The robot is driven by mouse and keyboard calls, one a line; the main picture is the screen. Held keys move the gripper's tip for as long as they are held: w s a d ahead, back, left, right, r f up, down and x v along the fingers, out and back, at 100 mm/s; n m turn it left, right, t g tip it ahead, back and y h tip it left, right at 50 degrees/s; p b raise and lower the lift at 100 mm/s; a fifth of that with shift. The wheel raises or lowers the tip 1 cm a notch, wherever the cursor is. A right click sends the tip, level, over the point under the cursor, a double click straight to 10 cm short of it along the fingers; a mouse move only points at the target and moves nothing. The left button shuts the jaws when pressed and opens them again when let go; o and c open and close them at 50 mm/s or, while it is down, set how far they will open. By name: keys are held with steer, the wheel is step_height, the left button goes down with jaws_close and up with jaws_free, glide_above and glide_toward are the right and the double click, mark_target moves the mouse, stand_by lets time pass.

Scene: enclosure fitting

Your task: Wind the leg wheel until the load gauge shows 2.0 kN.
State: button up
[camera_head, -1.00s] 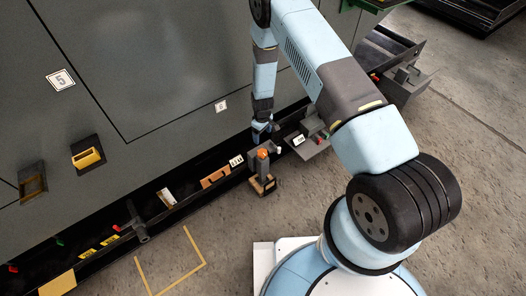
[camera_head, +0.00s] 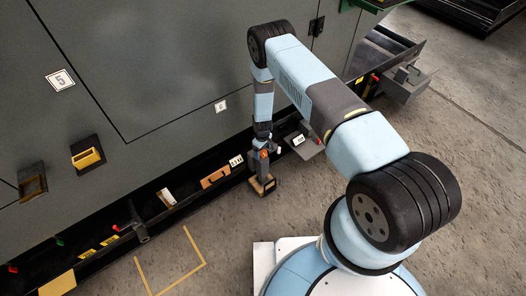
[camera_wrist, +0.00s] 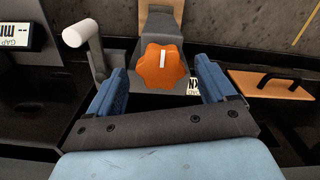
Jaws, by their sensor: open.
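The leg wheel is an orange lobed knob (camera_wrist: 163,66) with a white mark on top, on a grey housing (camera_wrist: 137,56). In the head view the orange knob (camera_head: 264,154) shows just under my gripper (camera_head: 262,144). In the wrist view my gripper (camera_wrist: 165,78) is open, with one blue finger on each side of the knob and a gap on both sides. Whether the fingers are down at the knob's height I cannot tell. The load gauge (camera_wrist: 195,87), marked kN, is mostly hidden behind the right finger. It is a small white plate in the head view (camera_head: 236,160); its value is unreadable.
A white-tipped lever (camera_wrist: 80,34) stands close to the left finger. A gap display (camera_wrist: 15,37) is at far left. A wooden panel with a black handle (camera_wrist: 272,84) lies to the right. The dark enclosure wall (camera_head: 160,60) rises behind; the concrete floor (camera_head: 330,185) is open in front.

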steer(key=shift+f, duration=0.4)
steer(key=shift+w+d, duration=0.1)
steer(key=c, duration=1.1)
